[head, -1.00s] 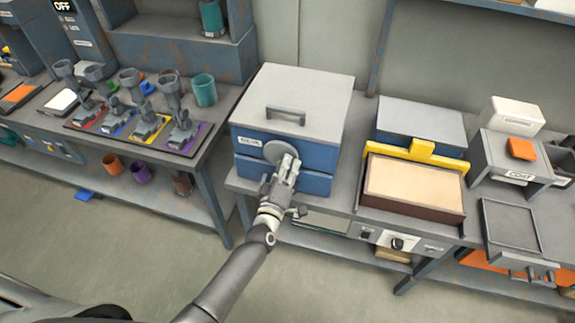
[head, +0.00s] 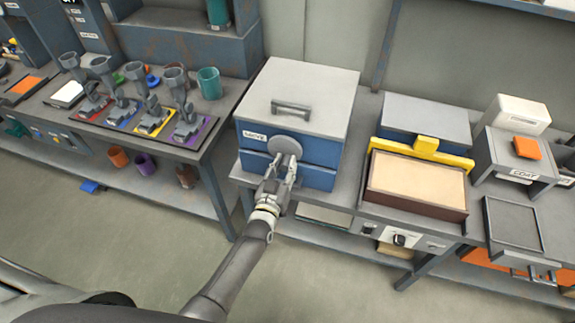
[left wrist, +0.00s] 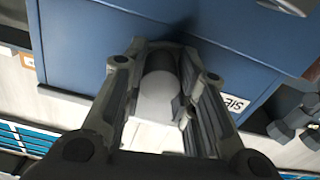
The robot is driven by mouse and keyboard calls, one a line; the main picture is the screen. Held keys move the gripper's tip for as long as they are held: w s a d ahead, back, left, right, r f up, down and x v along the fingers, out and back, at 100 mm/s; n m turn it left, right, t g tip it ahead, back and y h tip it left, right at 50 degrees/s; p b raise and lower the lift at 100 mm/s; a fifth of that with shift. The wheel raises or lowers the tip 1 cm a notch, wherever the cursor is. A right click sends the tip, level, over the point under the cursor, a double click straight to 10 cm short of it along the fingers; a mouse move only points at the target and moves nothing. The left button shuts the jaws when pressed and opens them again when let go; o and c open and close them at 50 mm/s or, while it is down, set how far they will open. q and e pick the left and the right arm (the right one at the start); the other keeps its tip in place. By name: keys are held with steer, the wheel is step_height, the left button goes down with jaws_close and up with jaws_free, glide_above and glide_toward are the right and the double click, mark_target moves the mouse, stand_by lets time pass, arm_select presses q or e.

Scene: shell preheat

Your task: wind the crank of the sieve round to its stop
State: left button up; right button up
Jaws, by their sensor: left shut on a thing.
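The sieve is a blue box with a grey lid (head: 325,85) and a SIEVE label on its front. It stands on the grey bench in the middle of the head view. Its crank (head: 285,145) shows as a round grey disc on the front face. My left gripper (head: 281,166) is at the lower part of the disc. In the left wrist view, the left gripper (left wrist: 160,85) is shut on the pale cylindrical crank handle (left wrist: 158,98), against the blue front. The fingers hide part of the handle in the head view. My right gripper is not in view.
A sand-filled tray (head: 415,184) with a yellow bar (head: 424,145) stands right of the sieve. Several grey stands on coloured mats (head: 196,134) and a teal mug (head: 209,82) are on the left bench. The floor (head: 120,235) in front is clear.

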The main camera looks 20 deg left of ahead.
arm_select(q)
steer(key=shift+a+f+m, duration=0.1)
steer(key=shift+a+m, duration=0.2)
steer(key=shift+m, duration=0.8)
steer(key=shift+a+m, duration=0.3)
steer(key=shift+m, duration=0.8)
steer(key=o, duration=1)
steer(key=shift+o, duration=0.2)
steer(key=shift+s, duration=0.1)
steer(key=s, duration=1.1)
steer(key=shift+s+a, duration=0.25)
steer(key=shift+s, duration=0.15)
